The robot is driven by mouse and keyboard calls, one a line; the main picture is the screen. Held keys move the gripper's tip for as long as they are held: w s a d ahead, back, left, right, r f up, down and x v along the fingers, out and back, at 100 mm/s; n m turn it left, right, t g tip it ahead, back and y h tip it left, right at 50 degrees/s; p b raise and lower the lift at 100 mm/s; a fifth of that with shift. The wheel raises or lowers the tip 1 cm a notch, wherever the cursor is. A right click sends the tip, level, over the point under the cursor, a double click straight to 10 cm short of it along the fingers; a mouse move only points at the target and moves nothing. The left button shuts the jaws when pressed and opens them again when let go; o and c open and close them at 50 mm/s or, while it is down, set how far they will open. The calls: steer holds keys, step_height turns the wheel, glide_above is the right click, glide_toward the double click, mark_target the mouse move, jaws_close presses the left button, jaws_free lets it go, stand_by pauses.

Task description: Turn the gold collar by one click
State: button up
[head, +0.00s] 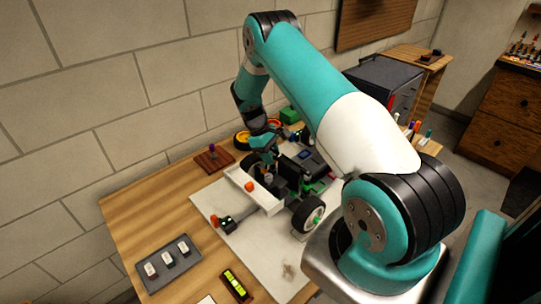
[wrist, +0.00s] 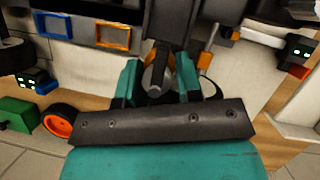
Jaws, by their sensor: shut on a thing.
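My gripper (wrist: 157,82) shows in the wrist view with its two teal fingers closed on a grey, rod-like part (wrist: 156,68) of the car. In the head view my gripper (head: 266,150) reaches down over the car's near end, behind the white bumper. The car (head: 312,212) is dark, with black wheels and green parts, and sits on a pale mat. An orange-gold piece (wrist: 205,62) shows just right of the fingers in the wrist view. I cannot tell whether it is the gold collar, which I cannot clearly make out; the fingers hide part of the area.
A white bar (head: 254,191) crosses the car's left end. A grey tray (head: 168,263) with small blocks, a yellow level (head: 235,285) and a red-brown block (head: 214,158) lie on the wooden table. Wheels and a green block (head: 289,115) stand behind.

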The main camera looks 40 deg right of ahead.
steer(key=o, duration=0.9)
steer(key=shift+w+r, duration=0.1)
steer(key=b+v, duration=0.1)
steer(key=v, duration=1.6)
steer(key=shift+r+b, duration=0.2)
steer(key=shift+b, duration=0.1)
